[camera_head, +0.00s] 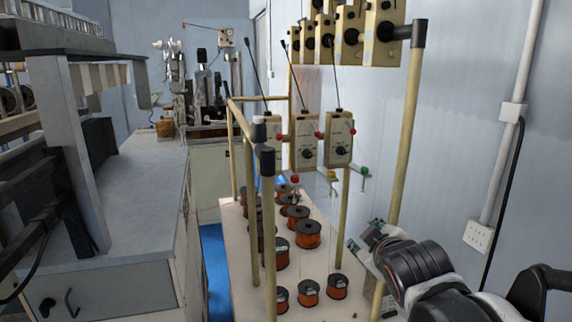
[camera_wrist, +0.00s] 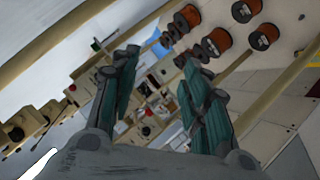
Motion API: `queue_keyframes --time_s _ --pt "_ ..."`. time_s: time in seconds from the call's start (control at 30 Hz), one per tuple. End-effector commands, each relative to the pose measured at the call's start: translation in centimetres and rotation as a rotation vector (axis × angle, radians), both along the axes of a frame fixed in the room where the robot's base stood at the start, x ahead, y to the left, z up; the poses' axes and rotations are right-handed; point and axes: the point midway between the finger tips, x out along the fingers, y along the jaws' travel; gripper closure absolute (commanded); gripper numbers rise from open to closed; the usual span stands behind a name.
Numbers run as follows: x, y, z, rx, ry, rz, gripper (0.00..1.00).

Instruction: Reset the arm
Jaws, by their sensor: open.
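My arm reaches in from the lower right in the head view, bent beside the rack's right post. My gripper (camera_head: 368,240) is at its end, close to that post, and looks empty. In the wrist view the two green-padded fingers of my gripper (camera_wrist: 158,58) stand apart with nothing between them. Copper wire spools (camera_head: 308,234) stand on the rack's pale base board (camera_head: 240,290), to the left of my gripper. Several spools also show beyond the fingertips in the wrist view (camera_wrist: 216,41).
The rack has tan posts (camera_head: 268,235) and tensioner boxes (camera_head: 338,140) with thin rods. A grey workbench (camera_head: 140,190) with a machine stands at the left. A wall with a conduit (camera_head: 505,150) and a socket (camera_head: 479,236) is at the right. Blue floor (camera_head: 215,265) shows between bench and rack.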

Motion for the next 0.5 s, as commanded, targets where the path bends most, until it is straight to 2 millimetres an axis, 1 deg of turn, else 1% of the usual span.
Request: queue_keyframes --time_s 0.03,0.07,0.1,0.17,0.2,0.3,0.4,0.5 --pt "-2.0 -0.8 -1.3 0.064 0.045 -0.046 0.58" --pt "-3.1 -1.2 -2.0 0.107 0.075 -0.075 0.58" --pt "-4.6 -1.6 -2.9 0.163 0.114 -0.114 0.58" --pt "-7.0 -2.0 -4.3 0.244 0.173 -0.174 0.58" --pt "-8.6 -2.3 -5.2 0.298 0.210 -0.213 0.58" --pt "-12.3 -2.5 -7.4 0.420 0.300 -0.306 0.58" --pt "-15.4 -2.5 -9.1 0.515 0.372 -0.382 0.58" --pt "-17.5 -2.3 -10.3 0.579 0.421 -0.435 0.58"
